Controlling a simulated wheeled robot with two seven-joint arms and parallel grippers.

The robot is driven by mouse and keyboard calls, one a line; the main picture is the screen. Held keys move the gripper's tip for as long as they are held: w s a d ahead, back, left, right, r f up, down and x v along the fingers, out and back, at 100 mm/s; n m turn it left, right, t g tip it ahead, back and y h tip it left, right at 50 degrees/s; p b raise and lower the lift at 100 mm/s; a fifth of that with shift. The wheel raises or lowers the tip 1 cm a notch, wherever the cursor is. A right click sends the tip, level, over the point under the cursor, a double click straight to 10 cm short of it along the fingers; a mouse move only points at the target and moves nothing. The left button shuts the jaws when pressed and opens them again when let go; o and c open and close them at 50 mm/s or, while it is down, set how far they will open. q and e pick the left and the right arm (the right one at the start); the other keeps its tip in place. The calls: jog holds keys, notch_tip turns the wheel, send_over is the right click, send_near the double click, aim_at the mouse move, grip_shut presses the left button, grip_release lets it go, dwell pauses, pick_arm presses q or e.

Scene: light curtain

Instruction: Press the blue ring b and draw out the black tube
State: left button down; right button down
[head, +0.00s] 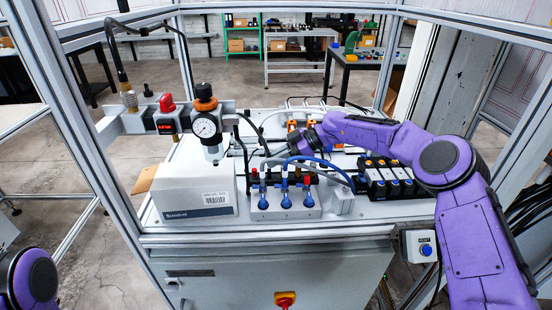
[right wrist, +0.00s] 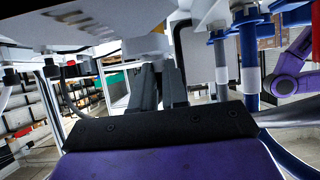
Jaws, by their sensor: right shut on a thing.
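My right gripper (head: 272,159) reaches in from the right, over the back of the white valve block (head: 284,213). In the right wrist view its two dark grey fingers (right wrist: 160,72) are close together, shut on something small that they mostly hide. A black tube (head: 240,136) curves down from the pressure gauge side towards these fingertips. The join between tube, fitting and blue ring is hidden there. No letter marking ring b can be read. Blue-collared fittings (right wrist: 247,18) hang to the right of the fingers in the right wrist view. My left gripper is out of view; only my left arm shows at lower left.
A pressure gauge (head: 206,127) and red-capped valve (head: 167,108) stand to the left. A white labelled box (head: 196,188) is in front of them. A blue tube (head: 322,161) loops over the block. Black valves (head: 388,180) stand on the right. Metal frame posts enclose the bench.

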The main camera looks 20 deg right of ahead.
jog(key=c, duration=1.1)
grip_release()
jog(key=b+v, duration=0.2)
jog(key=v, duration=0.8)
jog(key=shift+d+r+b, duration=0.15)
jog(key=shift+d+b, duration=0.05)
jog(key=shift+b, duration=0.1)
